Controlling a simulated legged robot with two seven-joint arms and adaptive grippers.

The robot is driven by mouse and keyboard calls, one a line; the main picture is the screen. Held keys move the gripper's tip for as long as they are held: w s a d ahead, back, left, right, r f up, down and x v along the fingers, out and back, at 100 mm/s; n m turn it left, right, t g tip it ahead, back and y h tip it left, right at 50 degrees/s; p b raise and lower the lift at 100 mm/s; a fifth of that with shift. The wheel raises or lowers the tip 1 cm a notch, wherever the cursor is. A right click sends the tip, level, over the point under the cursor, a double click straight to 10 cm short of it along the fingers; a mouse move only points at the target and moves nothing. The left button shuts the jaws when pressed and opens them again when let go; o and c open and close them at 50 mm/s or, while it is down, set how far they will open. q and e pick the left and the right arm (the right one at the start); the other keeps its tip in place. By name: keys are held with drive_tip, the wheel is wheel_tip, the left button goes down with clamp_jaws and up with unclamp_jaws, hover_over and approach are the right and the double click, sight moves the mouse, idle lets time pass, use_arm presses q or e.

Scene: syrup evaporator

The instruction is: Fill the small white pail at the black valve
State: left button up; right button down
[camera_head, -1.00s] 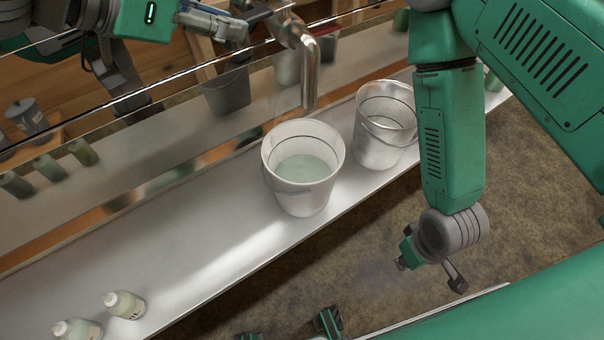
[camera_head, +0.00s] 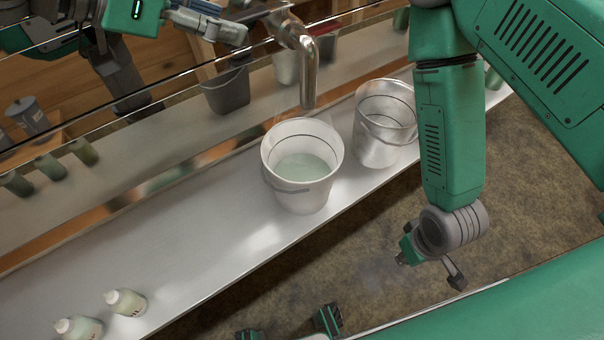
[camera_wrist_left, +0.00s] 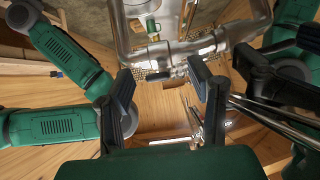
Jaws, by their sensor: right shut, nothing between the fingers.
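The small white pail (camera_head: 302,195) stands upright on the metal ledge, its mouth just below and in front of a metal spout (camera_head: 307,75). Pale greenish liquid (camera_head: 303,168) lies inside it; I cannot make out a clear stream. My right gripper (camera_head: 432,268) is shut and empty, hanging right of and below the pail.
A shiny metal pail (camera_head: 383,135) stands close behind and right of the white pail. Two small capped bottles (camera_head: 126,303) are at the ledge's lower left. The ledge (camera_head: 180,230) between is clear. A reflective panel behind mirrors the scene. The left wrist view shows metal pipework (camera_wrist_left: 190,45).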

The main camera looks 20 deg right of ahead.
use_arm(q)
drive_tip(key=p+v, duration=0.4)
drive_tip(key=v, duration=0.5)
drive_tip(key=shift+s+p, duration=0.15)
drive_tip(key=shift+p, duration=0.15)
idle(1.4)
